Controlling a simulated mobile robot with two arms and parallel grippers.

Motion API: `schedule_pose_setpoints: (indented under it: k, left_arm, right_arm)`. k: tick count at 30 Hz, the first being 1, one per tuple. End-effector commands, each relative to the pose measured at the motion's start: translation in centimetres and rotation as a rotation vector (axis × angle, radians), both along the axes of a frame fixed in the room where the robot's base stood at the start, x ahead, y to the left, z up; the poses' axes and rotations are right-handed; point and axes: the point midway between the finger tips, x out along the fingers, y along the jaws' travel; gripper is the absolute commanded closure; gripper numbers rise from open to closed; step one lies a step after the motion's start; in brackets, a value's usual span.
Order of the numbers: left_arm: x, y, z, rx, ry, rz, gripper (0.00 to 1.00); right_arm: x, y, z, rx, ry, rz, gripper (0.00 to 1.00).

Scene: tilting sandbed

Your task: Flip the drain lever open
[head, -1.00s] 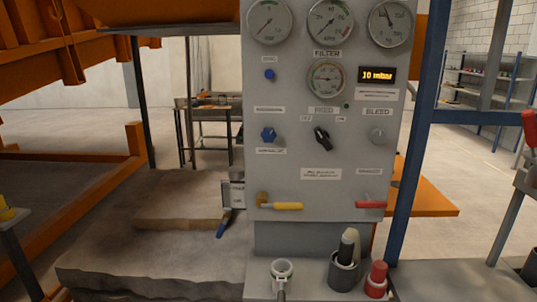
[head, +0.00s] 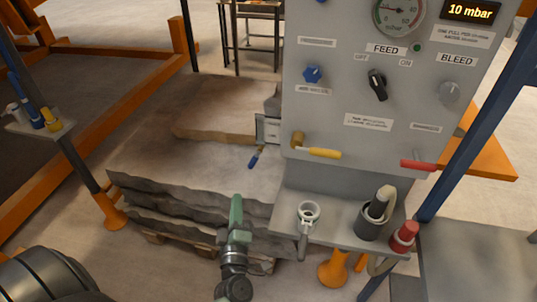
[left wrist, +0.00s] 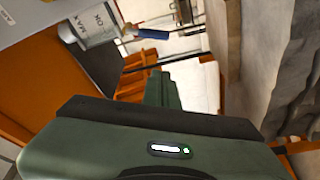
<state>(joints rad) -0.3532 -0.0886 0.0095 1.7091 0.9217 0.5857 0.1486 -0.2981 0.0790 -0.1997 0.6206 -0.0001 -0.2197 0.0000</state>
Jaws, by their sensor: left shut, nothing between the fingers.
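A short blue-handled lever (head: 254,160) hangs at a slant below a small labelled plate (head: 267,130) on the panel's left side. A blue handle (left wrist: 152,34) also shows in the left wrist view, beside a grey labelled part (left wrist: 97,22). A yellow-handled lever (head: 322,153) and a red-handled lever (head: 417,165) lie roughly level low on the panel front. No label that I can read says drain. My green left gripper (head: 237,200) is shut and empty, below the blue lever and apart from it. Its fingers (left wrist: 160,88) show in the wrist view. My right gripper is out of view.
The grey control panel (head: 350,95) has knobs and a gauge. Its shelf (head: 335,225) carries a ring-ended tool (head: 308,215), a dark cup (head: 370,220) and a red-capped item (head: 404,236). Stacked grey slabs (head: 165,205) lie left of my gripper. A blue post (head: 475,130) stands right.

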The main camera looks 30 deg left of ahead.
Motion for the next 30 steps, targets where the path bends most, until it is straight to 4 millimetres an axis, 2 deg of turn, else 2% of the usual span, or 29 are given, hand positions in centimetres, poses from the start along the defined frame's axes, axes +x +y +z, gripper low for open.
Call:
schedule_pose_setpoints:
  k: [1,3,8,20,21,24,30]
  left_arm:
    - [-0.2,0.6,1.2,-0.018,-0.027,0.021,1.0]
    - [-0.2,1.1,1.8,-0.029,-0.047,0.038,1.0]
    - [1.3,2.0,2.2,-0.03,-0.053,0.039,1.0]
    - [8.3,6.3,3.2,-0.029,-0.051,0.038,1.0]
    - [8.8,5.8,2.4,-0.033,-0.05,0.036,1.0]
    - [9.8,4.7,1.9,-0.034,-0.049,0.035,1.0]
    - [10.9,3.8,1.6,-0.031,-0.048,0.036,1.0]
  right_arm:
    - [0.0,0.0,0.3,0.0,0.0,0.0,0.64]
    - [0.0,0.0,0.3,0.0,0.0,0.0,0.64]
    - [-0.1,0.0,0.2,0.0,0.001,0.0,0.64]
    - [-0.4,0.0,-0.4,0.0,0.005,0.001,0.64]
    - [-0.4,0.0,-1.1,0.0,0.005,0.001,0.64]
    - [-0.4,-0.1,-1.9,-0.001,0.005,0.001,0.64]
    - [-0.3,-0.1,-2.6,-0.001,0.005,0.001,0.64]
